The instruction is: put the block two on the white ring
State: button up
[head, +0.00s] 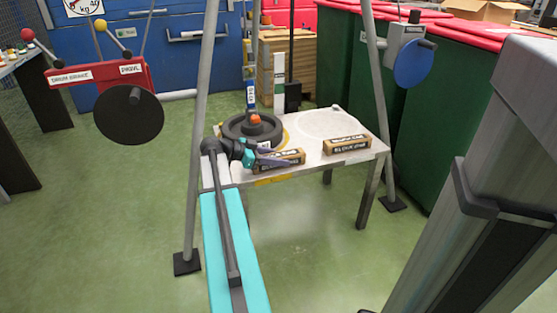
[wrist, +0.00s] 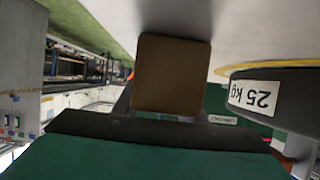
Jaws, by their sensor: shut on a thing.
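Two brown blocks with dark label strips are at the front of the white table (head: 318,156). My gripper (head: 264,158) is shut on the left block (head: 292,158), near the front left edge. This block's plain brown end fills the middle of the wrist view (wrist: 171,75). The other block (head: 346,146) lies apart, near the front right edge. The labels are too small to tell surely which is block two. The white ring (head: 332,122) is a faint pale circle on the table behind the right block, with nothing on it.
A black round weight (head: 240,130) stands at the table's left, just behind my gripper; the wrist view shows its "25 kg" label (wrist: 255,95). A yellow ring lies partly under it. A hanging line with an orange piece (head: 255,119) meets the weight. Grey frame legs (head: 378,95) flank the table.

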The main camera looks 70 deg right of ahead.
jog(key=shift+r+p, duration=0.9)
jog(key=shift+r, duration=0.85)
jog(key=s+a+r+p, duration=0.1)
jog(key=s+a+p, duration=0.1)
jog(key=a, duration=0.4)
jog(key=s+a+p, duration=0.2)
jog(key=a+p, duration=0.1)
jog(key=a, duration=0.3)
jog(key=shift+s+a+r+p, duration=0.25)
jog(key=shift+a+r+p, duration=0.05)
jog(key=shift+a+r, duration=0.05)
jog(key=p, duration=0.5)
jog(key=shift+s+a+p, duration=0.1)
jog(key=shift+a+p, duration=0.25)
jog(key=shift+a, duration=0.05)
jog(key=p, duration=0.2)
jog(key=a+p, duration=0.1)
jog(key=p, duration=0.1)
jog(key=shift+s+r+p, duration=0.1)
jog(key=shift+s+p, duration=0.15)
jog(key=shift+p, duration=0.15)
jog(key=shift+s+a+f+p, duration=0.2)
jog(key=shift+a+p, duration=0.1)
jog(key=shift+p, duration=0.6)
jog(key=shift+w, duration=0.15)
